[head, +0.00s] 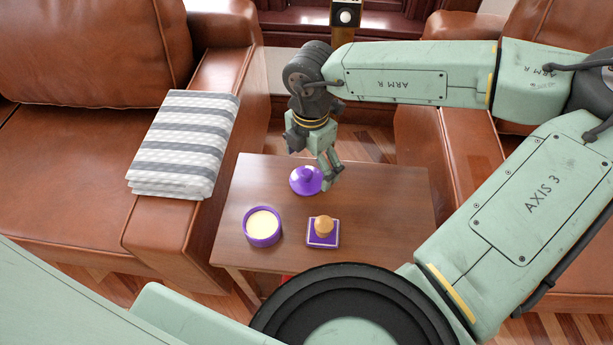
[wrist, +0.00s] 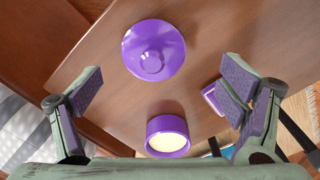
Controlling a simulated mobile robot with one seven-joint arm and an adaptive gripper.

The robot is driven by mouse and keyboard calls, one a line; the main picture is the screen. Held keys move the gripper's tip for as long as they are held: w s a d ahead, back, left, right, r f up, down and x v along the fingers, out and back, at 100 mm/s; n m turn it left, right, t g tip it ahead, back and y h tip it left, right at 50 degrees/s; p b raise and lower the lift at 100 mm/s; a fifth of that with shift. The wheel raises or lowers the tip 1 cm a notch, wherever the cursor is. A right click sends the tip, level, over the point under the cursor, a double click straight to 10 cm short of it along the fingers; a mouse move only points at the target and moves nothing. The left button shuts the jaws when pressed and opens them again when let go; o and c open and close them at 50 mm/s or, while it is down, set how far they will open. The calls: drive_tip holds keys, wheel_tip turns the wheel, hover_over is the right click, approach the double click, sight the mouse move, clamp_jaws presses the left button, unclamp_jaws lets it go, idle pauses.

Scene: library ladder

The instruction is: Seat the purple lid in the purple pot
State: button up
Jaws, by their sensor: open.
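The purple lid (head: 306,181) lies on the small wooden table with its round knob upward; it also shows in the wrist view (wrist: 154,50). The purple pot (head: 262,227) stands on the table to the lid's lower left, its top uncovered and showing a cream-coloured inside; the wrist view shows it too (wrist: 168,135). My gripper (head: 331,180) is open and empty, above the table close by the lid. In the wrist view its fingers (wrist: 162,92) are spread wide. The lid lies beyond them, and the pot lies between them lower down.
A wooden-knobbed stamp on a purple square base (head: 322,231) stands right of the pot. The brown wooden table (head: 385,215) is clear on its right side. Leather armchairs (head: 190,235) flank it, and a striped folded blanket (head: 184,145) lies on the left armrest.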

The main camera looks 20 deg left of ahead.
sight(307, 172)
drive_tip(key=shift+w+a+f+p, duration=0.1)
drive_tip(key=shift+a+f+p, duration=0.1)
drive_tip(key=shift+f, duration=0.7)
drive_tip(key=shift+s+a+f+p, duration=0.1)
drive_tip(key=shift+f+p, duration=0.15)
drive_tip(key=shift+f, duration=0.7)
drive_tip(key=shift+w+a+f+p, duration=0.1)
drive_tip(key=shift+f+p, duration=0.1)
drive_tip(key=shift+f, duration=0.7)
drive_tip(key=shift+c, duration=0.3)
drive_tip(key=c, duration=1.2)
drive_tip(key=shift+o, duration=0.2)
